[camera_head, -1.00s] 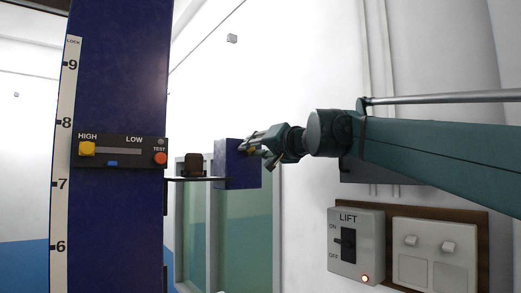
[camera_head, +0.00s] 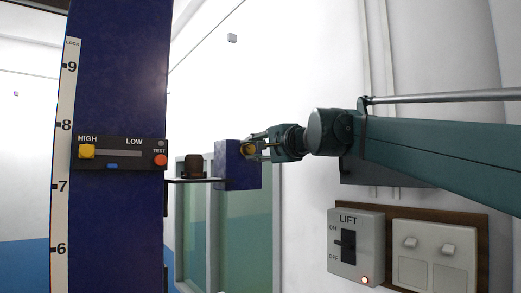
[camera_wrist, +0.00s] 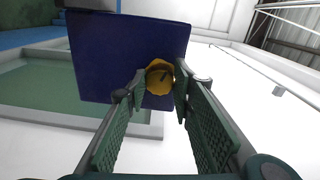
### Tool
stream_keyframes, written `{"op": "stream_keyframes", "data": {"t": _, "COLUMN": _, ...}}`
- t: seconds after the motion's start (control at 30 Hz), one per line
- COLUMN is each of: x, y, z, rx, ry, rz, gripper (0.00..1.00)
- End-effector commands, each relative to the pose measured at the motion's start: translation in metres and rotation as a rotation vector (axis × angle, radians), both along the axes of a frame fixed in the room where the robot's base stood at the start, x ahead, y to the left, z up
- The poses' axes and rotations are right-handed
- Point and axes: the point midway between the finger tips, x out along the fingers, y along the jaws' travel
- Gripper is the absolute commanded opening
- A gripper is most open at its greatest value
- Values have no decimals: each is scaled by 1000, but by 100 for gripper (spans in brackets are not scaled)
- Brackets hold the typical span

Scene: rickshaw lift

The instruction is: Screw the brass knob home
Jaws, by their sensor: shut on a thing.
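The brass knob (camera_wrist: 159,76) is a round yellow piece with a dark line on its face, set against a dark blue block (camera_wrist: 110,45) in the wrist view. In the head view the knob (camera_head: 249,149) shows at the right side of the blue block (camera_head: 228,166). My gripper (camera_wrist: 158,84) has one finger on each side of the knob and is shut on it. Whether the knob sits flush on the block is hidden by the fingers and the angle.
A dark blue column (camera_head: 120,220) with a numbered scale and a HIGH/LOW slider panel (camera_head: 120,154) stands left. A shelf (camera_head: 195,181) carries a small brown object (camera_head: 193,166). A LIFT switch box (camera_head: 356,247) and a white switch plate (camera_head: 434,257) are on the right wall.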

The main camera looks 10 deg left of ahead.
Motion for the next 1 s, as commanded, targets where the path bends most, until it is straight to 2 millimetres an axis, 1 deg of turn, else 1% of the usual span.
{"op": "stream_keyframes", "data": {"t": 0.3, "x": 0, "y": 0, "z": 1, "rx": 104, "ry": 104, "rz": -1, "gripper": 12}}
{"op": "stream_keyframes", "data": {"t": 0.8, "x": 0, "y": 0, "z": 1, "rx": 123, "ry": 122, "rz": 0, "gripper": 12}}
{"op": "stream_keyframes", "data": {"t": 0.83, "x": 0, "y": 0, "z": 1, "rx": 123, "ry": 122, "rz": 0, "gripper": 27}}
{"op": "stream_keyframes", "data": {"t": 0.9, "x": 0, "y": 0, "z": 1, "rx": 123, "ry": 122, "rz": 0, "gripper": 36}}
{"op": "stream_keyframes", "data": {"t": 0.93, "x": 0, "y": 0, "z": 1, "rx": 123, "ry": 122, "rz": 0, "gripper": 39}}
{"op": "stream_keyframes", "data": {"t": 1.0, "x": 0, "y": 0, "z": 0, "rx": 121, "ry": 122, "rz": -1, "gripper": 39}}
